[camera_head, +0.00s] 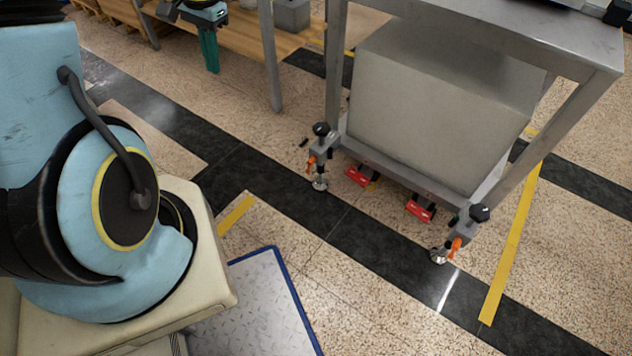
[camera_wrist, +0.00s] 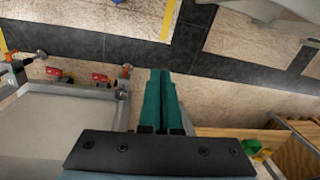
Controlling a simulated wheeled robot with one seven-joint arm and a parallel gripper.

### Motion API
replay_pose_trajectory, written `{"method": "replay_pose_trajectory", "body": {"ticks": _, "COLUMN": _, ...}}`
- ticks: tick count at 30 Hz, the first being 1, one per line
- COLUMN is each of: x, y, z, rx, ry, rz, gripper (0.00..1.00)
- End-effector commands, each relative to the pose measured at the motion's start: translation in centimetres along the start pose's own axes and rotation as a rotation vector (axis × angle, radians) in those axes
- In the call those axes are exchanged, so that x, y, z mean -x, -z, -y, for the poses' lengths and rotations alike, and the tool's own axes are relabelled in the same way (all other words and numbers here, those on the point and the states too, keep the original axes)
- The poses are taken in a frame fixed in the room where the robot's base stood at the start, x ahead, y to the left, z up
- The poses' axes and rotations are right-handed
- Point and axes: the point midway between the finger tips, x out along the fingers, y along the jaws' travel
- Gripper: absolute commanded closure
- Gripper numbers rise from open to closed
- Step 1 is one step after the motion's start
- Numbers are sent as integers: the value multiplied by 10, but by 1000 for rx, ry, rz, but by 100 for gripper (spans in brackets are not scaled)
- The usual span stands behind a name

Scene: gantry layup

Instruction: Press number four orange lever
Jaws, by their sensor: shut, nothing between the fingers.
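Two small orange levers sit low at the feet of a metal frame. In the head view one lever (camera_head: 311,163) is at the left leg and the other (camera_head: 456,246) at the right leg. No number is readable, so I cannot tell which is number four. In the wrist view one orange lever (camera_wrist: 127,70) lies just left of my fingertips and another lies at the left edge. My gripper (camera_wrist: 161,72) has two teal fingers pressed together, empty. In the head view my gripper (camera_head: 212,70) hangs at the upper left, apart from the levers.
The metal frame (camera_head: 600,45) holds a big grey block (camera_head: 430,100) on a low shelf. Two red parts (camera_head: 358,176) (camera_head: 420,211) sit along its lower front edge. A blue-edged plate (camera_head: 255,310) is at the front.

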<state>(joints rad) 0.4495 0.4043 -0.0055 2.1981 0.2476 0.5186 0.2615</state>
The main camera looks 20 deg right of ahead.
Motion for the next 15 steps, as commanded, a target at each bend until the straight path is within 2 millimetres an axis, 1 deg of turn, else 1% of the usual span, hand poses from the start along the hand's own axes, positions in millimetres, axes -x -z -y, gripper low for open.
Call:
{"method": "replay_pose_trajectory", "body": {"ticks": 1, "x": -46, "y": 23, "z": -15, "rx": -104, "ry": 10, "rz": 13, "gripper": 100}}
{"method": "replay_pose_trajectory", "body": {"ticks": 2, "x": -61, "y": 34, "z": -21, "rx": -161, "ry": 16, "rz": 20, "gripper": 100}}
{"method": "replay_pose_trajectory", "body": {"ticks": 3, "x": -82, "y": 48, "z": -30, "rx": -240, "ry": 26, "rz": 31, "gripper": 100}}
{"method": "replay_pose_trajectory", "body": {"ticks": 5, "x": -112, "y": 70, "z": -45, "rx": -355, "ry": 42, "rz": 45, "gripper": 100}}
{"method": "replay_pose_trajectory", "body": {"ticks": 6, "x": -133, "y": 84, "z": -56, "rx": -434, "ry": 53, "rz": 55, "gripper": 100}}
{"method": "replay_pose_trajectory", "body": {"ticks": 8, "x": -165, "y": 105, "z": -73, "rx": -549, "ry": 71, "rz": 70, "gripper": 100}}
{"method": "replay_pose_trajectory", "body": {"ticks": 9, "x": -187, "y": 118, "z": -86, "rx": -627, "ry": 84, "rz": 80, "gripper": 100}}
{"method": "replay_pose_trajectory", "body": {"ticks": 11, "x": -219, "y": 137, "z": -106, "rx": -741, "ry": 103, "rz": 95, "gripper": 100}}
{"method": "replay_pose_trajectory", "body": {"ticks": 12, "x": -241, "y": 149, "z": -120, "rx": -818, "ry": 117, "rz": 106, "gripper": 100}}
{"method": "replay_pose_trajectory", "body": {"ticks": 14, "x": -274, "y": 166, "z": -143, "rx": -931, "ry": 139, "rz": 121, "gripper": 100}}
{"method": "replay_pose_trajectory", "body": {"ticks": 15, "x": -295, "y": 176, "z": -158, "rx": -1004, "ry": 153, "rz": 132, "gripper": 100}}
